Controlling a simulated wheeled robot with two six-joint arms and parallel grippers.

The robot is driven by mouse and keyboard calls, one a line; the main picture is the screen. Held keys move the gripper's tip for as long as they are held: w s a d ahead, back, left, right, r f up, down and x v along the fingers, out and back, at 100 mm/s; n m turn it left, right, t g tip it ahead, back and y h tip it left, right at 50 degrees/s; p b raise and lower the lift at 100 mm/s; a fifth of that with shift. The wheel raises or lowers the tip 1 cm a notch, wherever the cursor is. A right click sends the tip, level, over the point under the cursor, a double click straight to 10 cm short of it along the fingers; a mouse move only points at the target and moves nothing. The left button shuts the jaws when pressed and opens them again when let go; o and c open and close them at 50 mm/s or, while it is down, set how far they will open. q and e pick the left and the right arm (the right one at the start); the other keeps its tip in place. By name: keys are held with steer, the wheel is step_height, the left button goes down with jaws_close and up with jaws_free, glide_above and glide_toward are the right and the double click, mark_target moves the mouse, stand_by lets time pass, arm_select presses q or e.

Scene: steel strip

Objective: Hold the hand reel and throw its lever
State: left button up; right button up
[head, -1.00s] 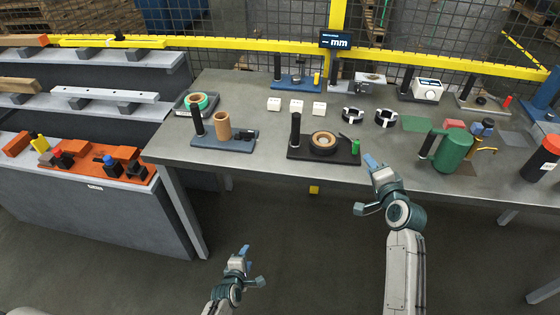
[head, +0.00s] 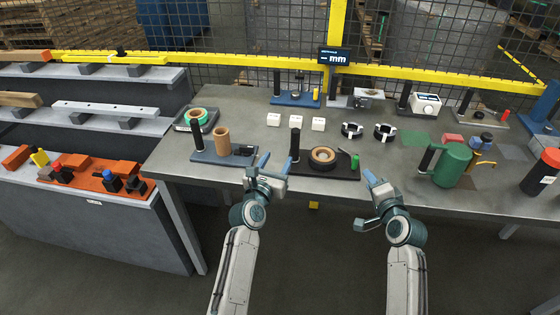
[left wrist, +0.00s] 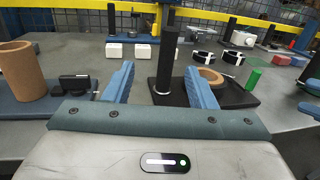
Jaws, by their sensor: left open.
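The hand reel appears to be the black base plate (head: 308,171) near the table's front edge. It carries an upright black post (head: 295,138), a tan and black ring (head: 322,156) and a small green lever (head: 355,162). My left gripper (head: 276,165) is open and empty at the near left side of this base. In the left wrist view, the post (left wrist: 168,52) stands upright between the open fingers (left wrist: 157,75), beyond their tips; the green lever (left wrist: 253,80) is to the right. My right gripper (head: 363,202) looks open and empty, in front of the table edge, near the lever.
Left of the reel is a blue base (head: 215,157) with a black post and a tan cylinder (head: 222,141). Several white blocks (head: 296,122) and two black-and-white rings (head: 384,132) lie behind. A green can (head: 452,165) stands to the right.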

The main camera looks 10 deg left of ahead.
mark_target(294, 140)
arm_select(q)
steer(key=shift+m, duration=0.4)
steer(key=w+d, duration=0.1)
steer(key=w, duration=0.2)
steer(key=w+d, duration=0.1)
steer(key=w, duration=0.3)
steer(key=w+d, duration=0.1)
steer(key=w, duration=0.2)
steer(key=shift+w+d+r, duration=0.2)
steer(key=shift+w+d, duration=0.05)
steer(key=shift+w, duration=0.1)
jaws_close()
steer(key=shift+f, duration=0.2)
stand_by(0.5)
